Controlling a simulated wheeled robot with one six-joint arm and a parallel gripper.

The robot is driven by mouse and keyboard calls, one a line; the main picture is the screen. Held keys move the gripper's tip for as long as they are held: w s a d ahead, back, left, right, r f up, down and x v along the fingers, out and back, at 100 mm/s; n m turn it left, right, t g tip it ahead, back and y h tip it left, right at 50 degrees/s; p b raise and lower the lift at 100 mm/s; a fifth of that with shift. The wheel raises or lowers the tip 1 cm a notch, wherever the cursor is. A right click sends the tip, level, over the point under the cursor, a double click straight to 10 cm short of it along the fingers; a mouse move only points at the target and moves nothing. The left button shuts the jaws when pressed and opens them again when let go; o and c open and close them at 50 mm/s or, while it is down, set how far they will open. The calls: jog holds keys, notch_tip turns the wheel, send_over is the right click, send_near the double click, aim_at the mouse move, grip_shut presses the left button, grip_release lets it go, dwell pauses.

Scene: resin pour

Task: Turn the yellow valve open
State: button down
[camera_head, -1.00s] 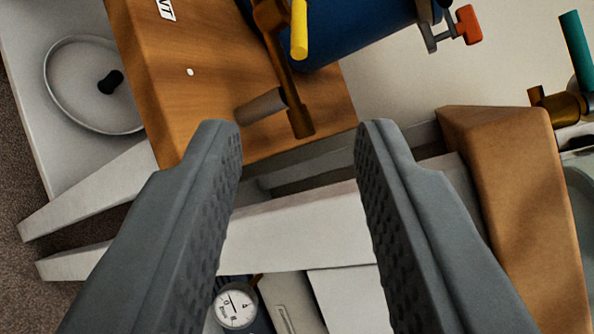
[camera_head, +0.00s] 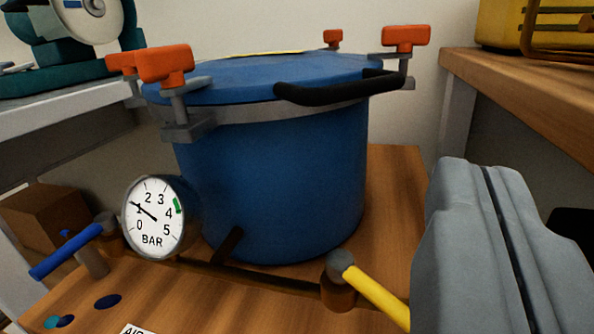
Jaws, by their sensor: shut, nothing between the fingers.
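The yellow valve (camera_head: 374,291) is a yellow lever on a grey and brass body, low and right of centre, at the front of the blue pot. Its lever slants down to the right. Its lower end reaches the edge of my gripper, and I cannot tell whether they touch. My gripper (camera_head: 484,170) is large at the right, with its two grey fingers shut against each other and nothing between them.
The blue pot (camera_head: 275,160) with orange clamps stands on a wooden bench (camera_head: 390,190). A pressure gauge (camera_head: 154,217) and a blue-handled valve (camera_head: 66,252) are at the left. A wooden shelf (camera_head: 520,100) is at the upper right.

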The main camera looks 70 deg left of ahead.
jog(key=s+a+f+m+t+h, duration=0.1)
jog(key=s+f+m+t+h, duration=0.3)
jog(key=m, duration=0.7)
jog(key=m+g+h, duration=0.2)
jog(key=m+h, duration=0.4)
jog(key=m, duration=0.6)
send_near(396, 321)
jog(key=x, duration=0.7)
jog(key=shift+s+a, duration=0.1)
jog(key=shift+w, duration=2.1)
